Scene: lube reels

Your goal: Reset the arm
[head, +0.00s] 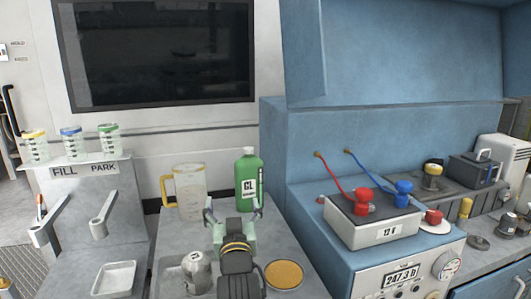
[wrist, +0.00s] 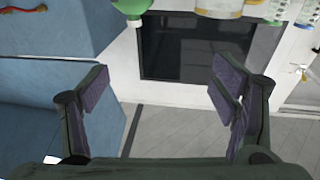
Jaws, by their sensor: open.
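My gripper (head: 232,208) is in the lower middle of the head view, over the grey counter (head: 150,262). Its two fingers are spread apart with nothing between them. In the wrist view the open fingers (wrist: 162,88) stand left and right with a clear gap. My arm behind the gripper hides part of the counter. A green bottle (head: 248,180) labelled CL stands just beyond the gripper. Its green end also shows at the top of the wrist view (wrist: 132,8). Whether finger and bottle touch cannot be told.
A clear jug (head: 190,195) with a yellow handle stands left of the bottle. A metal can (head: 196,272) and a round amber dish (head: 284,275) flank my arm. Several lidded jars (head: 72,142) stand on the FILL/PARK stand (head: 90,215). A battery box (head: 372,222) sits on the blue bench right.

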